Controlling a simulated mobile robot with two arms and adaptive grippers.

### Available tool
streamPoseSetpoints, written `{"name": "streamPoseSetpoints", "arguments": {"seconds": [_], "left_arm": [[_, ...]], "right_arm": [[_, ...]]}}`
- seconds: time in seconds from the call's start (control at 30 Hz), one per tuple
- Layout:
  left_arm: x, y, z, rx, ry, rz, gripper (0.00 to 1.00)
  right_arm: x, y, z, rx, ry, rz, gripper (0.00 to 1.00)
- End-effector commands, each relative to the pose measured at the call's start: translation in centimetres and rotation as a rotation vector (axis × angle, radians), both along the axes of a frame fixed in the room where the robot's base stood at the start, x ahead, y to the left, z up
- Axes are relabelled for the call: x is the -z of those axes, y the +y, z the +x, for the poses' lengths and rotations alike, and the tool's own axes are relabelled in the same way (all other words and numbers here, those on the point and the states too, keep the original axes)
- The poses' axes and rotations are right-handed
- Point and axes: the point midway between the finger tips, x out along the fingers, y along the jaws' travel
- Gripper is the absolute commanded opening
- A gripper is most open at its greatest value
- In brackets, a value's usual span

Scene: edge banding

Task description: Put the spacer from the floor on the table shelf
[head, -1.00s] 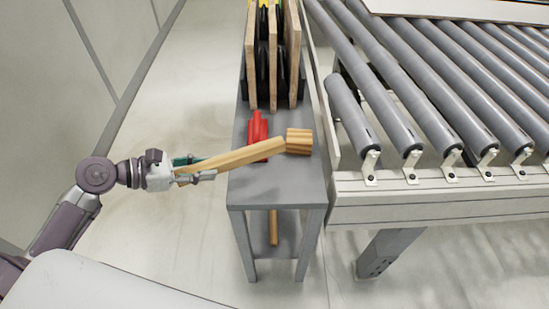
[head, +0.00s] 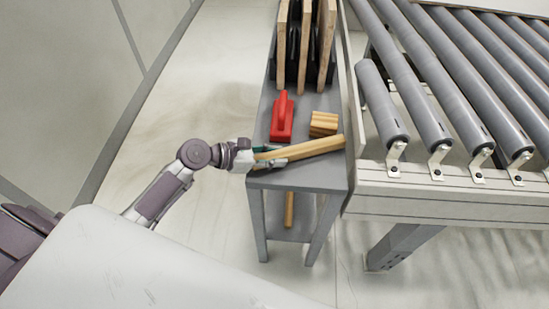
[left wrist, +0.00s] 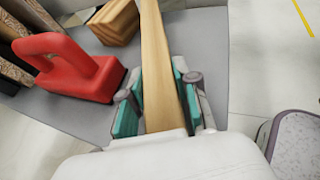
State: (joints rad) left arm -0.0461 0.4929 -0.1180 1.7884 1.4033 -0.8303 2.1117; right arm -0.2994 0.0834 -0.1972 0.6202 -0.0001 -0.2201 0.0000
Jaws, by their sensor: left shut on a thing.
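The spacer, a long light-wood bar (head: 310,147), is held by my left gripper (head: 268,157) near its left end. It spans the near part of the grey table's top (head: 325,180), in front of a small stack of wooden pieces (head: 323,123). I cannot tell whether the bar touches the top. In the left wrist view the bar (left wrist: 157,65) runs away from between the teal-padded fingers of my left gripper (left wrist: 158,105). Another wooden bar (head: 289,210) shows under the tabletop, at the lower shelf. My right gripper is not in view.
A red-handled tool (head: 282,117) stands on the tabletop left of the wooden stack. Upright boards in a dark rack (head: 305,50) fill the far end. A roller conveyor (head: 440,120) stands close along the table's right side. The floor to the left is clear.

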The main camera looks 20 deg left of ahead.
Motion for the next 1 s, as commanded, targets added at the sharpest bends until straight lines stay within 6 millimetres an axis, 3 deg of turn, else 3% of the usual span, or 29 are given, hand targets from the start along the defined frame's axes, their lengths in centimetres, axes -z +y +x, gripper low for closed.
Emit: {"name": "streamPoseSetpoints", "arguments": {"seconds": [0.1, 0.43, 0.47, 0.6, 1.0], "left_arm": [[0.86, 0.0, 0.02, -0.001, -0.001, -0.001, 0.0], [1.08, 0.03, -0.01, 0.0, -0.001, -0.001, 0.0], [1.1, 0.03, -0.02, 0.0, -0.001, 0.001, 0.34], [1.08, 0.03, -0.02, 0.0, -0.001, 0.001, 0.56], [0.66, 0.48, -0.36, -0.001, 0.0, 0.002, 0.56]], "right_arm": [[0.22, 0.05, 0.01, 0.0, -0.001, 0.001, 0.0], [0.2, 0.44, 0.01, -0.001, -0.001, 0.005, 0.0], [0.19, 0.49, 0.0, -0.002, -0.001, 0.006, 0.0], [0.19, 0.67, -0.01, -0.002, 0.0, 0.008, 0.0], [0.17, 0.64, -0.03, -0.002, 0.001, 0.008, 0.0]]}}
